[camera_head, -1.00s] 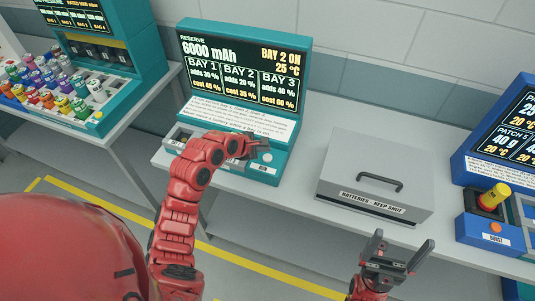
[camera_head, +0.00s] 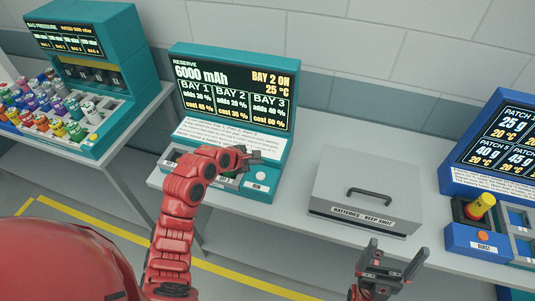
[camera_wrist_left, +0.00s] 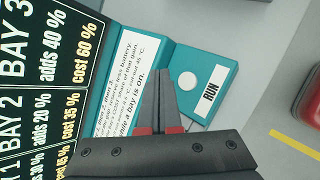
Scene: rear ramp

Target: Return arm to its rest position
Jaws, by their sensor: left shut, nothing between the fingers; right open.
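My left arm reaches up from the bottom of the head view. Its gripper (camera_head: 248,158) is shut and empty in front of the teal battery station (camera_head: 272,195). In the left wrist view the shut fingers (camera_wrist_left: 158,95) point over the station's white instruction label, beside the round white RUN button (camera_wrist_left: 187,81). I cannot tell how far the fingers are from the panel. The station's screen (camera_head: 232,92) reads 6000 mAh, BAY 2 ON, 25 °C. My right gripper (camera_head: 390,262) is open and empty at the bottom right, in front of the bench.
A grey lidded box (camera_head: 366,190) labelled batteries, keep shut stands right of the station. A teal rack (camera_head: 110,125) with several coloured canisters stands on the left bench. Bare bench surface (camera_head: 293,200) lies between station and box.

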